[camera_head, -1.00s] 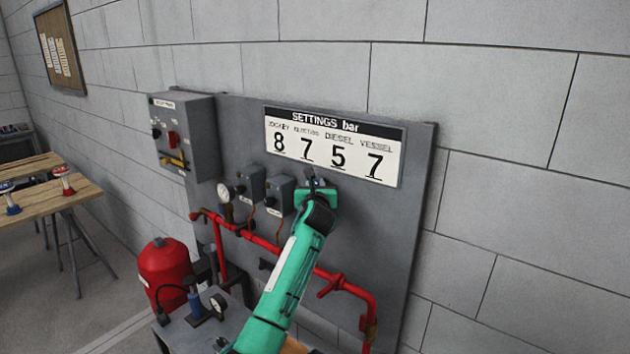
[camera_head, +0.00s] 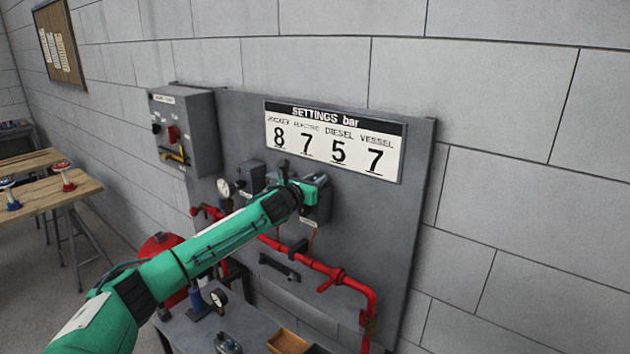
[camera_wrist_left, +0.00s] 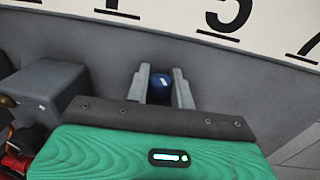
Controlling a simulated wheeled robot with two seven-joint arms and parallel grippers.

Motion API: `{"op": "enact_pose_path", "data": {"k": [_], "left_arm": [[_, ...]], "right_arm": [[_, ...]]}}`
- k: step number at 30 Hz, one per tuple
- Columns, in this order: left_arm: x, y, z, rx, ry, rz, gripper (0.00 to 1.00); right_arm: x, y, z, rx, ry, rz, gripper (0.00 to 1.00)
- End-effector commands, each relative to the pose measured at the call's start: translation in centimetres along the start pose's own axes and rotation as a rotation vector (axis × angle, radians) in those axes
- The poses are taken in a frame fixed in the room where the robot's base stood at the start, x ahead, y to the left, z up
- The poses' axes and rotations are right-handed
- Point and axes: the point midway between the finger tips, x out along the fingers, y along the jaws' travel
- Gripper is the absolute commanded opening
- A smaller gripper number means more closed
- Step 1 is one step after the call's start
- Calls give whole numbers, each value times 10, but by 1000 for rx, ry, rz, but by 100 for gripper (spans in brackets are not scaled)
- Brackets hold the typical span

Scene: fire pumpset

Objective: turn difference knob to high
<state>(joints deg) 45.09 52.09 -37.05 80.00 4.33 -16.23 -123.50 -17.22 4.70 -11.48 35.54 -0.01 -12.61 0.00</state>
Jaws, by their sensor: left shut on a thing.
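A round blue knob (camera_wrist_left: 161,84) sits between the grey fingers of my left gripper (camera_wrist_left: 160,78) in the left wrist view. The fingers are shut on it; its marking cannot be read. In the head view my left gripper (camera_head: 314,184) reaches a dark grey switch box (camera_head: 317,214), the right one in a row on the grey panel (camera_head: 389,255). The gripper hides the knob there. My right gripper is not in view.
The settings sign (camera_head: 335,140) hangs just above the gripper and reads 8, 7, 5, 7. A neighbouring box (camera_wrist_left: 48,88) stands close to the left. Red pipes (camera_head: 320,266) and a pressure gauge (camera_head: 224,187) are nearby. A grey control cabinet (camera_head: 186,134) hangs farther left.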

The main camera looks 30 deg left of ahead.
Motion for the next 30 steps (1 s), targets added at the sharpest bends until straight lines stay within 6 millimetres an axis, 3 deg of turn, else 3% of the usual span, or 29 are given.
{"op": "enact_pose_path", "data": {"k": [14,30], "left_arm": [[1,4,3,4,-5,-292,1],[1,3,2,0,-6,-590,1]], "right_arm": [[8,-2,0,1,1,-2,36],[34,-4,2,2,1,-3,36]]}}
